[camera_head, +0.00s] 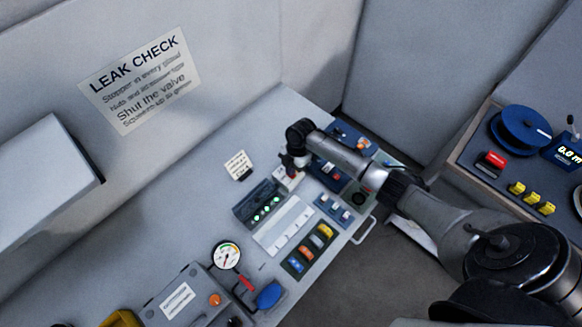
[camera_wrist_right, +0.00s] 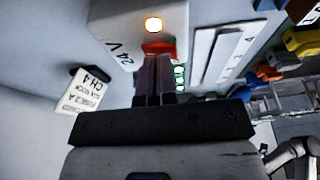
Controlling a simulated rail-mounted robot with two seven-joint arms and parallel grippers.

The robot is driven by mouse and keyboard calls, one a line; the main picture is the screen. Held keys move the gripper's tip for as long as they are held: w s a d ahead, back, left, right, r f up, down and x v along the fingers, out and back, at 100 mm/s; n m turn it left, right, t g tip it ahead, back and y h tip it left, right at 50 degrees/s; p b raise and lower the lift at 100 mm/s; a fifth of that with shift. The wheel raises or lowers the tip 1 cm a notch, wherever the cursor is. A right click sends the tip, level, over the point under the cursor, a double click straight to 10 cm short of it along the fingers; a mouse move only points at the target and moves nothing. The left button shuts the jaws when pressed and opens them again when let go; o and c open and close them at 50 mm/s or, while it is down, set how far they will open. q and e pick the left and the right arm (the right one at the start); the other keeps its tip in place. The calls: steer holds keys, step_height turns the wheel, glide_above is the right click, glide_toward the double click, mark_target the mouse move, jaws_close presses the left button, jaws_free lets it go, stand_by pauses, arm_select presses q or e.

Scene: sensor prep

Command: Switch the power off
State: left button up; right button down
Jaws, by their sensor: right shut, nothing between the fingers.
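The white power box (camera_wrist_right: 105,28) is marked 24 V and has a lit orange lamp (camera_wrist_right: 153,24) on its face. Its red switch (camera_wrist_right: 160,48) sits right at my right fingertips, which partly cover it; I cannot tell whether they touch it. My right gripper (camera_wrist_right: 156,58) is shut with nothing between the fingers. In the head view my right gripper (camera_head: 289,163) points down at the power box (camera_head: 288,181), hiding part of it. My left gripper is not in view.
Beside the box is a grey module with green lights (camera_head: 265,208). A white strip (camera_head: 284,225), a tray of coloured connectors (camera_head: 308,249), a pressure gauge (camera_head: 226,256) and a small printed card (camera_head: 239,165) share the bench (camera_head: 180,235). A wall sign (camera_head: 139,80) reads LEAK CHECK.

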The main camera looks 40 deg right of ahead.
steer(key=r+p, duration=0.2)
steer(key=w+r+p, duration=0.1)
steer(key=r+p, duration=0.1)
steer(key=r, duration=0.1)
steer(key=shift+d, duration=0.1)
steer(key=w+b+v, duration=0.1)
steer(key=v, duration=0.7)
steer(key=shift+w+r, duration=0.35)
steer(key=shift+r, duration=0.05)
steer(key=shift+d, duration=0.1)
